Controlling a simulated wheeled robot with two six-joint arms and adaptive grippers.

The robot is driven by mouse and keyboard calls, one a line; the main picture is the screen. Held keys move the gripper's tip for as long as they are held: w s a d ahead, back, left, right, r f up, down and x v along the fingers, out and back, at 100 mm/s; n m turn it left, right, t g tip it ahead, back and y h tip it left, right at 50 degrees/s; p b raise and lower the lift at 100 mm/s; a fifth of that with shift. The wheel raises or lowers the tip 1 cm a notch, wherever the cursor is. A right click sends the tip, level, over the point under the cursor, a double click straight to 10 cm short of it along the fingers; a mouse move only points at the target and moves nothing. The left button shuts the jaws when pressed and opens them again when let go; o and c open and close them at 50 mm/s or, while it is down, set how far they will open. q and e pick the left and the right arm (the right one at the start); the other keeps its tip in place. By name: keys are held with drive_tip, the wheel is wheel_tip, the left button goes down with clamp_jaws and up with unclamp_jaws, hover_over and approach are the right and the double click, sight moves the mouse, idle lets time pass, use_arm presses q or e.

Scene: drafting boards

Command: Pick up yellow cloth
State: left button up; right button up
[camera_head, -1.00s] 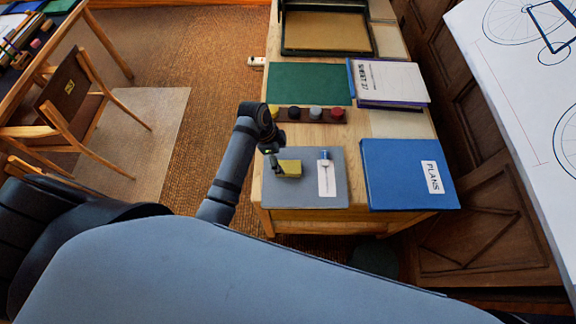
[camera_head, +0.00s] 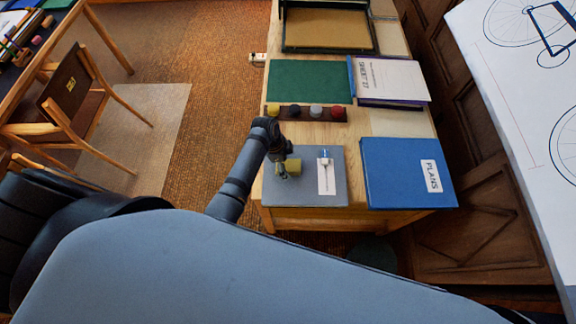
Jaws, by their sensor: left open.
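My right gripper is not in view.
A white card with a blue-and-white item (camera_head: 325,175) lies on the mat right of the cloth. A blue PLANS binder (camera_head: 395,175) is further right. A dark rack with several coloured knobs (camera_head: 300,115) and a green board (camera_head: 308,82) lie behind.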

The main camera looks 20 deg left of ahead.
use_arm(q)
drive_tip(key=shift+f, duration=0.25)
idle(0.3)
drive_tip(key=c, duration=1.1)
